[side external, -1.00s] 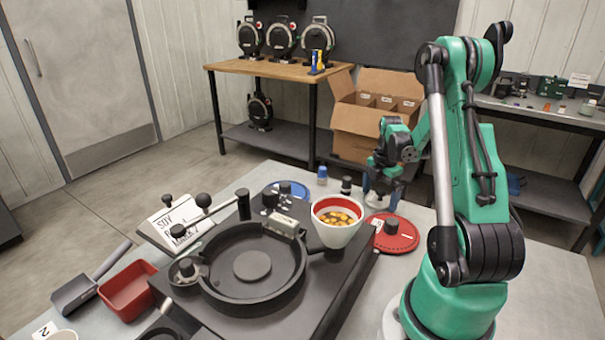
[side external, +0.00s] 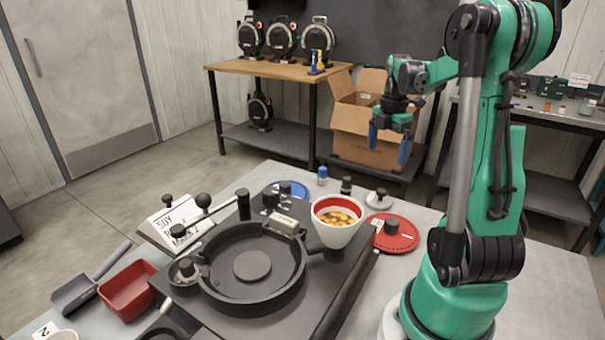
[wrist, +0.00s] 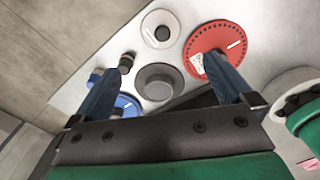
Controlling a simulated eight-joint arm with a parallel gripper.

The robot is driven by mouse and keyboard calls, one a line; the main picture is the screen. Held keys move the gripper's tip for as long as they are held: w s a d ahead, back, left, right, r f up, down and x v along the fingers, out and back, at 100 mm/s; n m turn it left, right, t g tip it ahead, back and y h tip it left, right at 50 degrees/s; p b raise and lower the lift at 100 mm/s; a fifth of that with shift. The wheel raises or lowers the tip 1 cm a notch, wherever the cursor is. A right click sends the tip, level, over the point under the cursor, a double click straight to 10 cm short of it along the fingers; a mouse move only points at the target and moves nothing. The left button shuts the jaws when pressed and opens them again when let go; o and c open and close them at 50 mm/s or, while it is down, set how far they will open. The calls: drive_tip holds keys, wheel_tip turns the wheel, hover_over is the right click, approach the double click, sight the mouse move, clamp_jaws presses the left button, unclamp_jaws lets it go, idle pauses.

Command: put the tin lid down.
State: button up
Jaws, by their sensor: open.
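The tin lid, seemingly the pale round disc with a dark knob (side external: 380,200), lies flat on the grey table between the black-capped bottle and the red disc. It also shows near the top of the wrist view (wrist: 147,24). My gripper (side external: 389,146) is open and empty, its blue fingers pointing down well above the table. In the wrist view the two spread fingers (wrist: 163,65) have nothing held between them, and the lid lies beyond their tips.
A red disc (side external: 402,240) lies close to the lid. A white cup of yellow seeds (side external: 337,236) stands on the black seed meter (side external: 225,280). A blue bottle (side external: 322,175), a black-capped bottle (side external: 346,186) and a blue disc (side external: 300,188) are nearby. A cardboard box (side external: 350,130) stands behind.

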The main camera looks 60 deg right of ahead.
drive_tip(key=w+a+r+m+t+h, duration=0.1)
drive_tip(key=w+a+m+t, duration=0.2)
drive_tip(key=a, duration=0.5)
drive_tip(key=w+a+r+m+h, duration=0.1)
drive_tip(key=w+a+r+m, duration=0.15)
drive_tip(key=w+a, duration=0.4)
drive_tip(key=a+m+t, duration=0.1)
drive_tip(key=a+m, duration=0.1)
drive_tip(key=a, duration=0.3)
drive_tip(key=s+a+f+m+t+y, duration=0.1)
drive_tip(key=a+m, duration=0.2)
drive_tip(key=a, duration=0.2)
drive_tip(key=a+f+m+t+y, duration=0.1)
drive_tip(key=a+m+t, duration=0.1)
drive_tip(key=a, duration=0.3)
drive_tip(key=shift+s+a, duration=0.2)
drive_tip(key=shift+s, duration=0.1)
